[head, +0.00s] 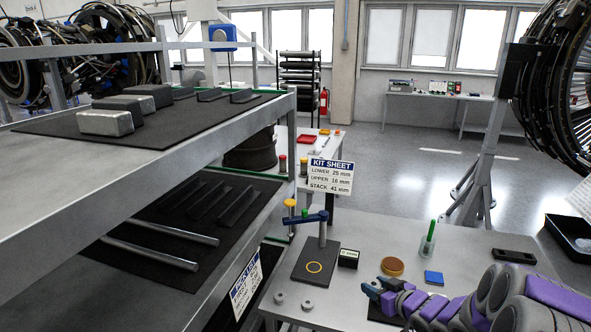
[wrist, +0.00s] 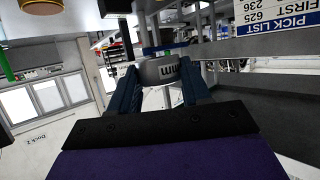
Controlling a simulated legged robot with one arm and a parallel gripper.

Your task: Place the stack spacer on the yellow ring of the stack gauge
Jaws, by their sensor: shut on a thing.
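The stack gauge has a dark base plate (head: 301,275) on the grey bench, with an upright post and a blue arm (head: 303,219) above. The yellow ring (head: 314,267) lies flat on the plate, with nothing on it. My gripper (head: 377,293) is over the bench, right of and nearer than the gauge, apart from it. In the wrist view my gripper (wrist: 160,82) has its dark blue fingers shut on a grey round spacer (wrist: 158,71) with "mm" lettering on its side. I cannot make out the spacer in the head view.
A black display box (head: 348,258) stands right of the gauge plate. An orange-brown disc (head: 392,266), a blue block (head: 433,278) and a green-topped holder (head: 428,240) are farther right. Two small grey pieces (head: 307,305) sit in front. A metal rack (head: 220,150) stands left.

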